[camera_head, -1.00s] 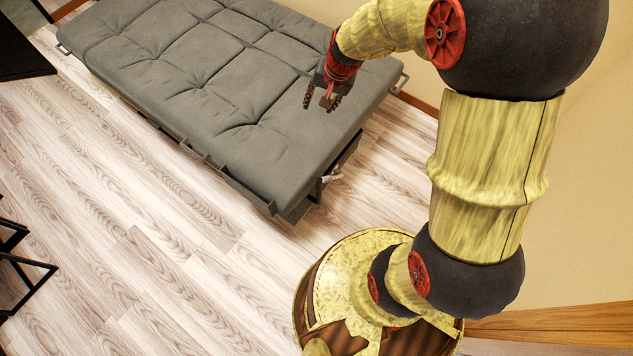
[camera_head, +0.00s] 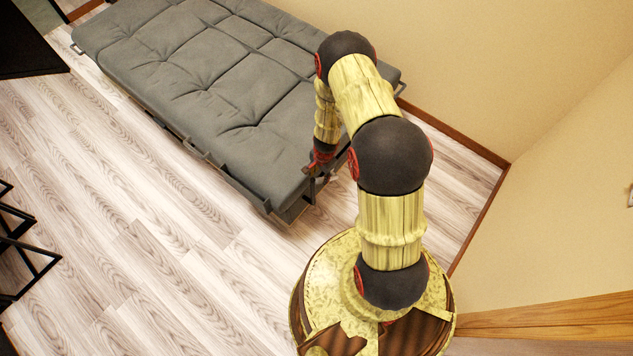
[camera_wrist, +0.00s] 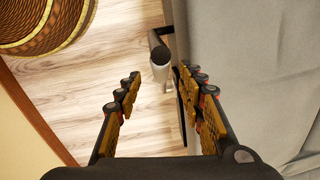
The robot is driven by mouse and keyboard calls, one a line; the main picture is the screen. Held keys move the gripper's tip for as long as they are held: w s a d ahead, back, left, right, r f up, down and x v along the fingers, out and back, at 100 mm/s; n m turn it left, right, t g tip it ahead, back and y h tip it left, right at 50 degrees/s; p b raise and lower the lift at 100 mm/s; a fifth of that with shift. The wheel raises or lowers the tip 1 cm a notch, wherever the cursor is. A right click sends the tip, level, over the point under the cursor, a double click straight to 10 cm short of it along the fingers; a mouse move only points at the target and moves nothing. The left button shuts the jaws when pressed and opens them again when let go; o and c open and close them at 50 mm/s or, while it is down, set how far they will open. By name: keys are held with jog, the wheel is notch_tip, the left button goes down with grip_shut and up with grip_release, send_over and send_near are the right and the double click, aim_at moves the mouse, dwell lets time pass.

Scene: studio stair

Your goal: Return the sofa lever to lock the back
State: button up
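The grey sofa (camera_head: 215,80) lies flat, its cushioned top stretching from upper left to the middle of the head view. Its side also fills the right of the wrist view (camera_wrist: 255,60). My gripper (camera_head: 314,170) is at the sofa's near right corner. In the wrist view my gripper (camera_wrist: 159,82) is open, with the lever end showing between and just beyond the fingertips. I cannot tell if the right finger touches the sofa.
Pale wood floor (camera_head: 130,250) is clear in front of the sofa. A beige wall (camera_head: 480,70) with a brown baseboard runs behind and right. Black furniture legs (camera_head: 25,250) stand at the left edge, and a dark panel (camera_head: 25,45) is at upper left.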

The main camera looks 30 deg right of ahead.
aim_at(319, 179)
jog(key=f+b, duration=0.1)
jog(key=f, duration=0.3)
jog(key=f+b, duration=0.1)
jog(key=f, duration=0.1)
jog(key=shift+w+f+b, duration=0.3)
jog(key=shift+w, duration=0.05)
jog(key=shift+c, duration=0.7)
jog(key=c, duration=0.8)
grip_shut()
